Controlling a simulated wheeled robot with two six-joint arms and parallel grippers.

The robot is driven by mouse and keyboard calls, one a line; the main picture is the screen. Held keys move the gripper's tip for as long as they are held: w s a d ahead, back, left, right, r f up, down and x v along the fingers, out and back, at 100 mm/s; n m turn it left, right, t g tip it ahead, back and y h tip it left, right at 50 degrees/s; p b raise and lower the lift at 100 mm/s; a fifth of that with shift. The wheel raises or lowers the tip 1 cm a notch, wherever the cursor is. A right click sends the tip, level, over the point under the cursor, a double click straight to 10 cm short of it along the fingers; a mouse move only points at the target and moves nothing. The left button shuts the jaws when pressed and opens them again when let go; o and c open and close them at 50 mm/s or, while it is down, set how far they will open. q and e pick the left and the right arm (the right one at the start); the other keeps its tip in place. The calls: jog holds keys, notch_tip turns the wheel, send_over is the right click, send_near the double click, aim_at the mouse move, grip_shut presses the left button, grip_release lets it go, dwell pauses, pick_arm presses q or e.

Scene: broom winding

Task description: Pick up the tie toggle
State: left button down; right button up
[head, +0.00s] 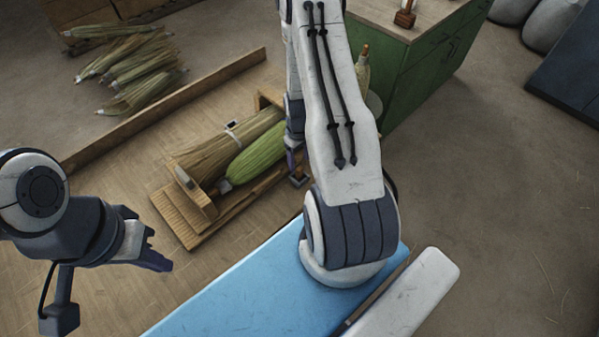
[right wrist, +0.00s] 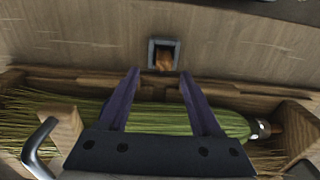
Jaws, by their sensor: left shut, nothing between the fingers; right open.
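The holder also shows in the head view (head: 299,180), just below my right gripper (head: 292,158). In the right wrist view my right gripper (right wrist: 160,77) is open, its two purple fingers apart, pointing toward the holder with nothing between them. My left gripper (head: 160,260) is shut and empty at the left, away from the cradle.
The wooden cradle (head: 180,215) holds a green broom bundle (head: 255,160) and a straw bundle (head: 210,150). A metal handle (right wrist: 38,145) shows near the cradle's end block. A long board (head: 160,110) and loose bundles (head: 135,65) lie behind. A green cabinet (head: 430,70) stands right.

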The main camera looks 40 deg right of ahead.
aim_at(300, 168)
jog(key=shift+s+a+f+p, duration=0.15)
jog(key=shift+s+f+p, duration=0.05)
jog(key=shift+f+p, duration=0.15)
jog(key=f+p, duration=0.1)
jog(key=f, duration=0.2)
jog(key=shift+s+f, duration=0.1)
jog(key=shift+s, duration=0.1)
jog(key=shift+f, duration=0.5)
grip_shut()
